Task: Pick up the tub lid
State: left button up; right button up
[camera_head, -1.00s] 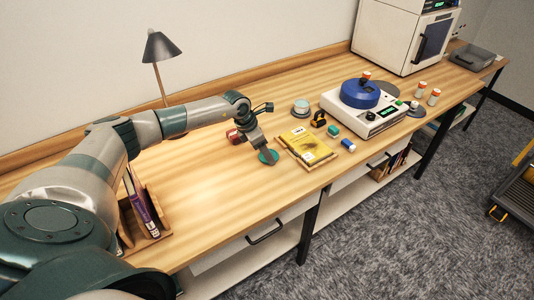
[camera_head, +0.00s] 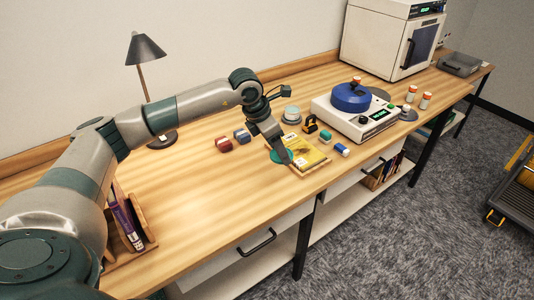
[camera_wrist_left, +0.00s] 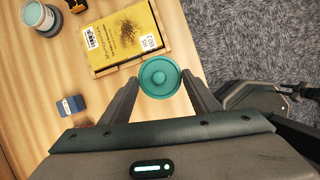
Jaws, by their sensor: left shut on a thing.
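The tub lid, a round teal disc (camera_head: 281,156), is at the tips of my left gripper (camera_head: 282,154), just left of the yellow book in the head view. In the left wrist view the lid (camera_wrist_left: 160,77) sits between the two fingertips (camera_wrist_left: 161,82), which are shut on it. One finger hides part of it in the head view. The lid overlaps the edge of the book's wooden tray in the wrist view; its height above the table is hard to tell. A round pale tub with a teal top (camera_head: 291,114) stands behind the book. My right gripper is not in view.
The yellow book (camera_head: 305,152) lies in a wooden tray. A red block (camera_head: 223,144) and a blue block (camera_head: 242,136) stand to the left. The sorter (camera_head: 355,116) with its blue drum is to the right.

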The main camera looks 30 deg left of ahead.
pick_arm(q)
jog(key=shift+s+d+r, duration=0.25)
jog(key=shift+d+r, duration=0.3)
jog(key=shift+d, duration=0.35)
jog(key=shift+f, duration=0.1)
